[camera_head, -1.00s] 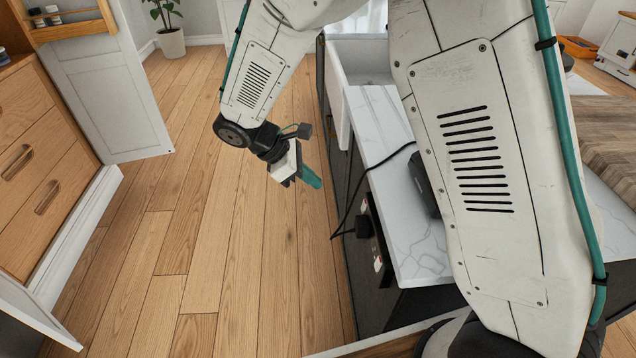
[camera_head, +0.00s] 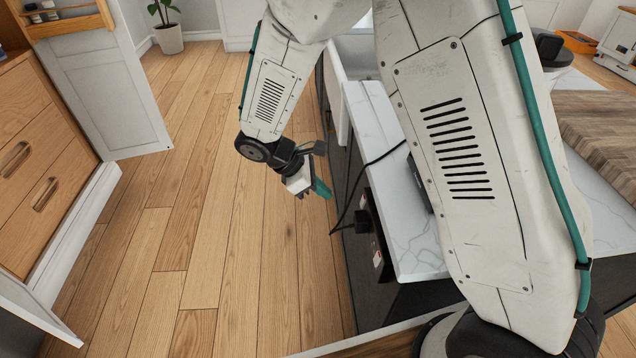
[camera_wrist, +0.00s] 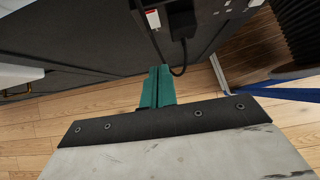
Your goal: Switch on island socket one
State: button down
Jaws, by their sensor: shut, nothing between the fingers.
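The island's socket panel (camera_head: 371,231) is on the dark side of the island, below the white marble top. A black plug (camera_head: 362,222) with a cord sits in it. In the wrist view the plug (camera_wrist: 181,20) and a switch with a red mark (camera_wrist: 152,18) show near the top edge. I cannot read any socket label. My gripper (camera_head: 322,188) has teal fingers, shut and empty, to the left of the socket panel and apart from it. In the wrist view its fingertips (camera_wrist: 158,70) point toward the panel from below.
The island's marble top (camera_head: 385,130) carries a dark appliance, mostly hidden by my arm. The wooden floor (camera_head: 220,250) left of the island is clear. Wooden drawers (camera_head: 40,170) and an open white door (camera_head: 105,100) stand at the left.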

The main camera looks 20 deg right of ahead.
aim_at(362, 202)
jog(key=s+d+f, duration=0.1)
jog(key=d+f, duration=0.3)
jog(key=d, duration=0.3)
jog(key=shift+s+f, duration=0.2)
jog(key=shift+f, duration=0.05)
